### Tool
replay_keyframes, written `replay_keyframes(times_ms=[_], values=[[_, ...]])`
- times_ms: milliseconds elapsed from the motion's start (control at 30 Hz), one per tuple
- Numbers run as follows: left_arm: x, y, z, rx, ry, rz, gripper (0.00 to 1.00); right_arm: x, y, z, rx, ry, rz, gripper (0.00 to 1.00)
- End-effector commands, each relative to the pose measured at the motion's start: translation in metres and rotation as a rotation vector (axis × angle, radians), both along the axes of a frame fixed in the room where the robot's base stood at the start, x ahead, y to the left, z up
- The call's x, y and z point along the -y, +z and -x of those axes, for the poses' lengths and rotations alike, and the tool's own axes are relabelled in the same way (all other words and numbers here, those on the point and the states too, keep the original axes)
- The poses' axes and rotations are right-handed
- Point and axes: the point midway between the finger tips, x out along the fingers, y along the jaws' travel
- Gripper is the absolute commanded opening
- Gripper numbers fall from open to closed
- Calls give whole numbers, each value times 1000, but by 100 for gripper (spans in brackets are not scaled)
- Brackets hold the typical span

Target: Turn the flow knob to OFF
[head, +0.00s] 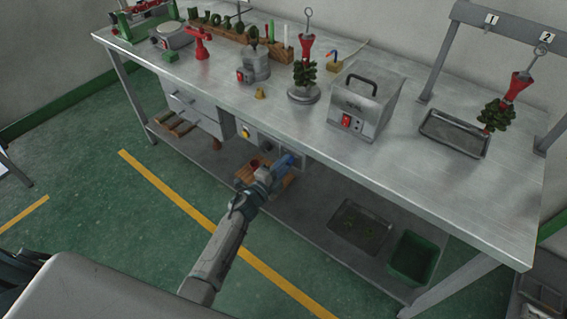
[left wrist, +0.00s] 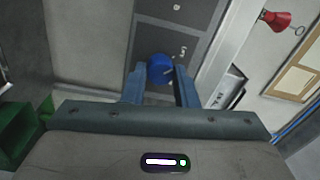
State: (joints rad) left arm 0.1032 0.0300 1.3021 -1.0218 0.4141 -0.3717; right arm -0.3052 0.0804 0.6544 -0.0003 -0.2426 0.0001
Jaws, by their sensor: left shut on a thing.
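The flow knob is a round blue knob (left wrist: 160,68) on a dark grey panel (left wrist: 193,22) with white dial marks around it, in the left wrist view. My left gripper (left wrist: 160,84) has one finger on each side of the knob and is shut on it. In the head view, my left gripper (head: 284,164) reaches the control panel (head: 262,141) under the front edge of the bench. There the fingers mostly cover the knob. I cannot read clearly where its pointer stands. My right gripper is not in view.
The metal workbench (head: 400,110) overhangs the panel. A yellow knob (head: 246,131) is left of my gripper. A grey machine with a red switch (head: 347,121) stands on top. A tray (head: 357,228) and green bin (head: 410,258) sit on the lower shelf. The floor in front is clear.

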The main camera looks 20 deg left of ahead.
Motion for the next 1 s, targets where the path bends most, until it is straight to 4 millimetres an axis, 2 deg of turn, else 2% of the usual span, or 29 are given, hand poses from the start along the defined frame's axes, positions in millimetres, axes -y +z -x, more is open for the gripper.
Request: replay_keyframes(times_ms=[600,633,733,1000], values=[[0,-1,0,-16,0,41,3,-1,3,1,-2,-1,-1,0],[0,-1,0,-16,0,41,28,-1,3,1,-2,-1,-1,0],[0,-1,0,-16,0,40,48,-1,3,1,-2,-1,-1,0],[0,0,1,-15,0,39,48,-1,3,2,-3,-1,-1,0]])
